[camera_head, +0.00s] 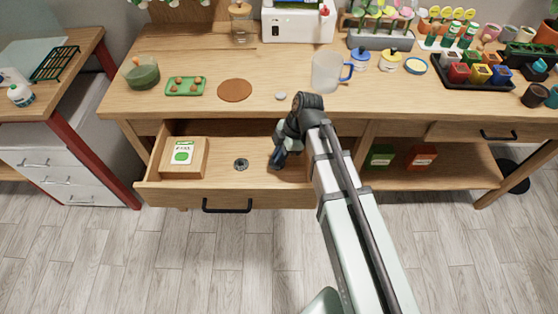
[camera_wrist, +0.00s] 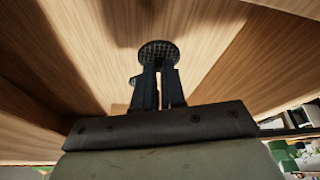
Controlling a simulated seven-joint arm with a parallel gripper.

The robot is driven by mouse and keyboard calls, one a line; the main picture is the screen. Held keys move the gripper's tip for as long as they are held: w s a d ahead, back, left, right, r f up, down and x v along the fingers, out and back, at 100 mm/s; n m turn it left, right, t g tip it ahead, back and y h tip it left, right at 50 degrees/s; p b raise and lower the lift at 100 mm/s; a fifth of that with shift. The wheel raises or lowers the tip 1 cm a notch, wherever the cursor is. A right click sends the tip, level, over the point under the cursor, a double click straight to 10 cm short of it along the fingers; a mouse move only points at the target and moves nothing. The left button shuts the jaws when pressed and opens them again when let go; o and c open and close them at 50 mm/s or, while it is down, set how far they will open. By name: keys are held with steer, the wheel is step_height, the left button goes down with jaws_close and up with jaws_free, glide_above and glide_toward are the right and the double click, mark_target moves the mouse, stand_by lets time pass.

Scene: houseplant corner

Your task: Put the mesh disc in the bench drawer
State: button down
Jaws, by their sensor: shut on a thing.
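My gripper (camera_head: 277,162) reaches down into the open bench drawer (camera_head: 225,188), toward its right side. In the wrist view my gripper (camera_wrist: 158,72) is shut on the mesh disc (camera_wrist: 158,48), a dark round disc with a grid of holes, held at the fingertips. In the head view I cannot clearly make out the held disc against the dark fingers. Wooden drawer surfaces surround the disc in the wrist view; I cannot tell whether it touches the drawer floor.
In the drawer are a seed packet box (camera_head: 183,157) at the left and a small round dark item (camera_head: 241,164) left of my gripper. Above on the bench (camera_head: 200,112) stand a glass mug (camera_head: 327,72), a brown round mat (camera_head: 235,90) and a pale stone (camera_head: 281,96).

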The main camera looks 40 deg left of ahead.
steer(key=shift+f, duration=1.75)
steer(key=shift+f, duration=0.1)
steer(key=c, duration=1.2)
jaws_free()
steer(key=v, duration=1.2)
